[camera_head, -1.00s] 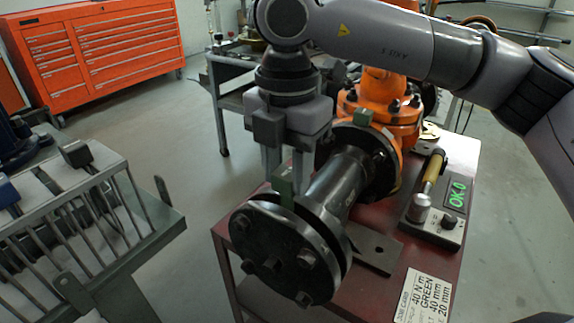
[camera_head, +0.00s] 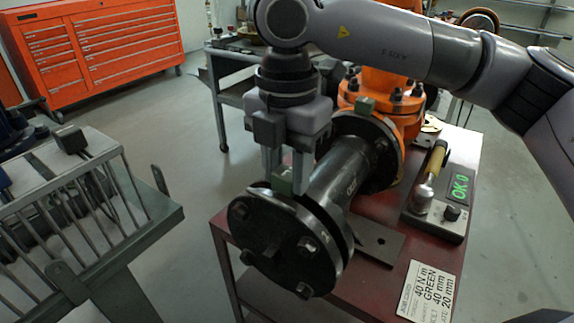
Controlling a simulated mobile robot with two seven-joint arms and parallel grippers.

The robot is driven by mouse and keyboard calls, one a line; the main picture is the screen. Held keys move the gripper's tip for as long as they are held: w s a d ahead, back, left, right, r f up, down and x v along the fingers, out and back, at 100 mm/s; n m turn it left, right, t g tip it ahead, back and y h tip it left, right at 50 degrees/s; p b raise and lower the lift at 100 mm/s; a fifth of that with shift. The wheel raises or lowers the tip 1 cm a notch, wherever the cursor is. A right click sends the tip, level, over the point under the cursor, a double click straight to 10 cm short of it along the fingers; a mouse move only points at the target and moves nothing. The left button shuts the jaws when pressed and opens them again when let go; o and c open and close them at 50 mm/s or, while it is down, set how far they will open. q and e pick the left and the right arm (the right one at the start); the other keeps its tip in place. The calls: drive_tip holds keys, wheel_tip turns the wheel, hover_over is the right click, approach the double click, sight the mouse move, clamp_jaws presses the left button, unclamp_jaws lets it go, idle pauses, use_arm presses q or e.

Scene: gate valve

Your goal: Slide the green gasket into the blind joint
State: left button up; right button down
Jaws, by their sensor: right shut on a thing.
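My right gripper (camera_head: 286,172) points down over the near end of the pipe, shut on the green gasket. Only a small green tab of the gasket (camera_head: 282,182) shows between the fingers, at the top edge of the blind joint. The blind joint (camera_head: 277,246) is a dark round flange pair with bolts at the near end of the dark pipe. The gasket's lower part is hidden by the front flange, so I cannot tell how deep it sits. My left gripper is not in view.
The dark red bench (camera_head: 375,277) carries the pipe. A torque tool (camera_head: 430,175) lies beside a box reading "OK 0" (camera_head: 459,186). A label card (camera_head: 425,290) reads GREEN. A grey rack (camera_head: 90,215) stands at left, with open floor between.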

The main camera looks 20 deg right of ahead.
drive_tip(key=shift+f, duration=0.15)
drive_tip(key=c, duration=0.6)
unclamp_jaws()
drive_tip(key=shift+r, duration=0.2)
wheel_tip(320, 180, up, 7)
drive_tip(key=shift+f+p, duration=0.1)
drive_tip(key=shift+p, duration=0.4)
